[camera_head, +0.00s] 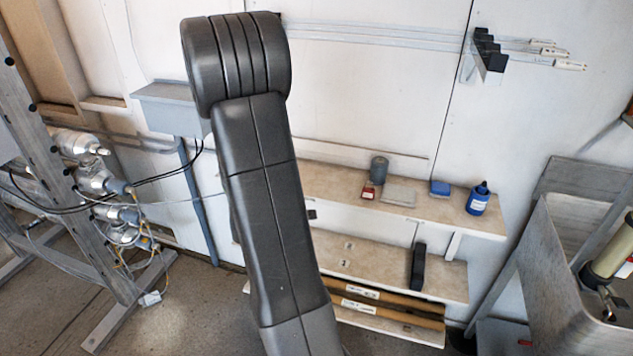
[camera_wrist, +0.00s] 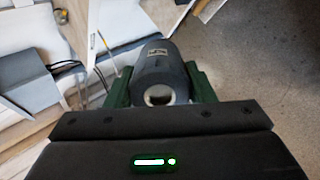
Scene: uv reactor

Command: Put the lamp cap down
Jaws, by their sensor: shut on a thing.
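The lamp cap (camera_wrist: 160,70) is a dark grey cylinder with a small pale label and an open, light-coloured round end facing the wrist camera. My gripper (camera_wrist: 161,84) is shut on it, with a green finger on each side. The floor shows beyond it on the right in the wrist view, and pale surfaces on the left. I cannot tell its height above anything below. In the camera_head view my arm fills the middle, and I cannot make out the gripper or the held cap there.
A wall shelf (camera_head: 327,182) carries a grey cylinder (camera_head: 379,170), a small red item (camera_head: 368,190), a blue block (camera_head: 440,188) and a blue bottle (camera_head: 478,198). A lower shelf (camera_head: 385,264) holds a black upright object (camera_head: 418,267). A metal-walled bin (camera_head: 560,262) stands right; a pipe rack (camera_head: 75,180) stands left.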

